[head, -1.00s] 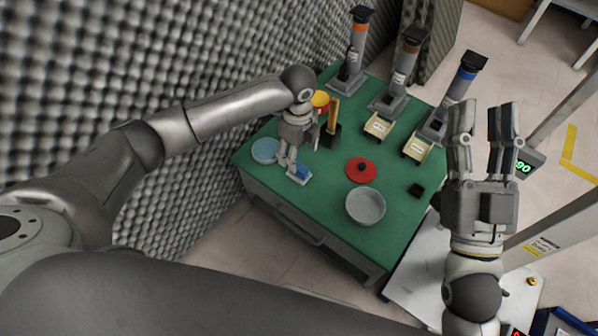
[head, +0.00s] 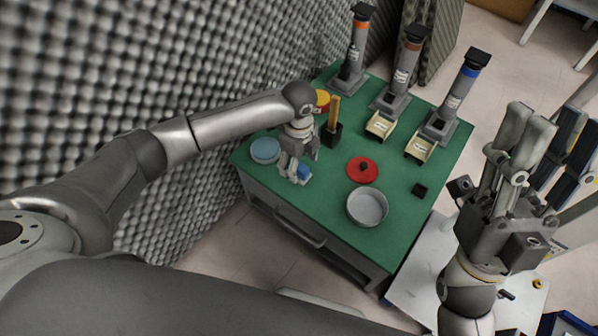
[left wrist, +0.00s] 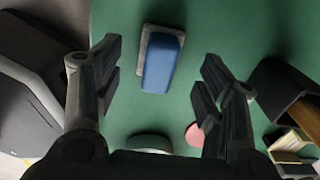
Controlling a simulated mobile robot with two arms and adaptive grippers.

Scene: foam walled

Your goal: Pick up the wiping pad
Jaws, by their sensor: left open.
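The wiping pad, a blue block on a grey base, lies on the green table top near its front left edge. In the head view the wiping pad (head: 304,174) is partly hidden by my left gripper (head: 292,173). In the left wrist view the wiping pad (left wrist: 163,62) shows between the two spread fingers, with a gap on each side. My left gripper is open, points down and holds nothing. My right gripper (head: 546,135) is raised at the right, fingers up and apart, empty and away from the table.
A light blue round dish (head: 265,150) lies left of my left gripper. A dark holder (head: 331,135) with an upright wooden piece stands behind it. A red lid (head: 362,170) and a grey bowl (head: 367,208) lie to the right. Several dispensers stand at the back. A foam wall (head: 190,70) borders the left.

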